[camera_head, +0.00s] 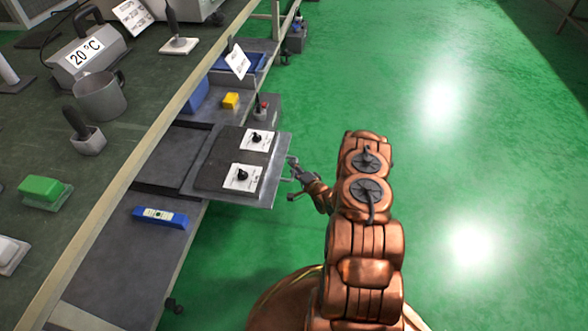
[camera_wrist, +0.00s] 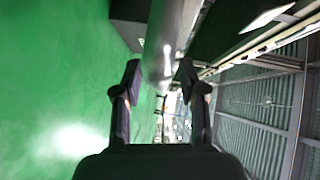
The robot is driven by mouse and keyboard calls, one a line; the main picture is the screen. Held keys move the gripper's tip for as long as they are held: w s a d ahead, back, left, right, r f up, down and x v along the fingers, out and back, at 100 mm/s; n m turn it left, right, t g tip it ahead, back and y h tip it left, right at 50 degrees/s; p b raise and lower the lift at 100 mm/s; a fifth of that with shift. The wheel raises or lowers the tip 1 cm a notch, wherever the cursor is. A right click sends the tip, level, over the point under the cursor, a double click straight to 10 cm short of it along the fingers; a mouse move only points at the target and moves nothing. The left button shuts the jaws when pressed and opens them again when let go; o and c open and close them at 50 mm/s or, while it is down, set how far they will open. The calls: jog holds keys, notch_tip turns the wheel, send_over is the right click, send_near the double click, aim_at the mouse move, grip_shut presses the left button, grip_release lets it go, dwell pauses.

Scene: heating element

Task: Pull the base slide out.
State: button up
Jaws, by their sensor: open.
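The base slide (camera_head: 272,178) is a grey plate under the workbench, sticking out past the bench's edge. It carries a dark panel (camera_head: 217,167) with two white knob labels. My gripper (camera_head: 296,178) is at the slide's outer right edge, beside a small metal handle. In the wrist view my gripper (camera_wrist: 157,80) is open. A smooth grey metal bar (camera_wrist: 172,40), seemingly the handle, runs between or just beyond the fingertips. I cannot tell whether the fingers touch it.
The workbench top (camera_head: 135,140) at left holds a grey mug (camera_head: 99,97), a 20 °C device (camera_head: 82,58) and a green block (camera_head: 42,189). Green floor (camera_head: 450,130) at right is clear.

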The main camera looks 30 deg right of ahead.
jog(key=s+r, duration=0.1)
jog(key=s, duration=1)
jog(key=shift+s+r, duration=0.35)
jog(key=shift+s, duration=0.05)
jog(key=shift+d, duration=0.1)
